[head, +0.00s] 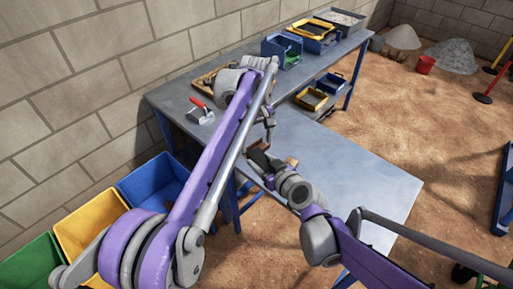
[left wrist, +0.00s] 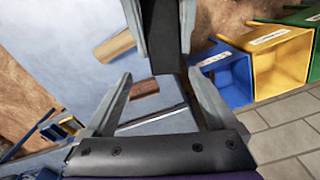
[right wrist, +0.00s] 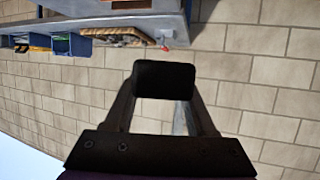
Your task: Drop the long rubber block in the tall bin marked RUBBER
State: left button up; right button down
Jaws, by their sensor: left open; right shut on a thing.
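A long black block, which looks like the rubber block, is clamped in my right gripper (right wrist: 163,100); its dark end (right wrist: 165,80) fills the gap between the fingers in the right wrist view. In the head view my right gripper (head: 264,160) holds the block (head: 257,155) above the near worktable. The block (left wrist: 165,35) also comes in from the top of the left wrist view, in front of my left gripper (left wrist: 160,78), which is open and empty. My left gripper (head: 269,122) hangs above the table in the head view. No bin label is legible.
Blue (head: 152,181), yellow (head: 90,222) and green (head: 32,262) bins stand along the wall at left. A reddish-brown brick (left wrist: 145,88) and a wooden piece (left wrist: 114,45) lie on the near table (head: 370,185). A trowel (head: 200,112) lies on the back bench.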

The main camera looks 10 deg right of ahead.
aim_at(257, 150)
pick_arm(q)
jog(key=shift+f, duration=2.1)
jog(key=shift+c, duration=0.2)
jog(key=shift+d, duration=0.15)
grip_shut()
pick_arm(e)
jog(key=shift+a, duration=0.1)
jog(key=shift+c, duration=1.8)
grip_release()
jog(key=shift+o, duration=1.1)
jog(key=shift+s, duration=0.1)
